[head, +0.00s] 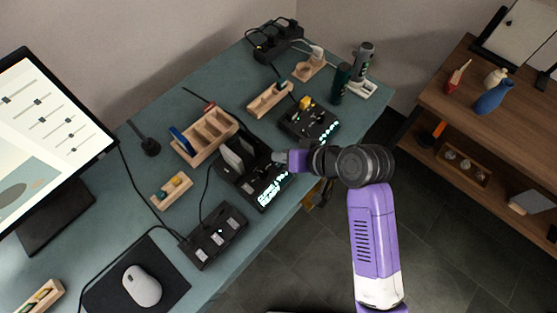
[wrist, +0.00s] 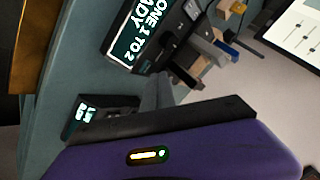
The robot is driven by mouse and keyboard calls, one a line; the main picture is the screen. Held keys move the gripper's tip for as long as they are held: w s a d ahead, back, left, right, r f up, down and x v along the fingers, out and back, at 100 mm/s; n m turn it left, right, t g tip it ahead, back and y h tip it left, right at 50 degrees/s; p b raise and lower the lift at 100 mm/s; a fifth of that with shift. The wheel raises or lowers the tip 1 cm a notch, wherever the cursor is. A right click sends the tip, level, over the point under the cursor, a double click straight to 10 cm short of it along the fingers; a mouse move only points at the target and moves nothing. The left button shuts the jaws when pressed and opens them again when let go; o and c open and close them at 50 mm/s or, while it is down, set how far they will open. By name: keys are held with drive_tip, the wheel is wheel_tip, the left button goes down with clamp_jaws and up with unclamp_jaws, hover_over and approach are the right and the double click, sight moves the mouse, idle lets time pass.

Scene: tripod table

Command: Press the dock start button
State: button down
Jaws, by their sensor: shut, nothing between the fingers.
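The dock (head: 254,182) is a black box on the desk with a glowing text display on its front edge. Part of it shows in the wrist view (wrist: 150,30), where the display reads "ONE 1 TO 2" and "ADY", cut off by the frame. Upright slabs stand in its back. My gripper (head: 277,157) is shut and empty, over or beside the dock's right end. I cannot tell whether it touches the dock. I cannot make out the start button in either view.
Another black device (head: 308,121) with lit figures stands to the right. A wooden rack (head: 208,137) is behind the dock, and a black power strip (head: 215,236) lies to the left. The desk's front edge (head: 262,233) is close.

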drive_tip(key=shift+f, duration=0.2)
drive_tip(key=shift+f, duration=0.2)
drive_tip(key=shift+f, duration=0.35)
idle(0.6)
idle(0.3)
drive_tip(key=shift+r+p, duration=0.75)
drive_tip(key=shift+p, duration=0.05)
wheel_tip(320, 180, up, 5)
drive_tip(key=p, duration=0.5)
idle(0.7)
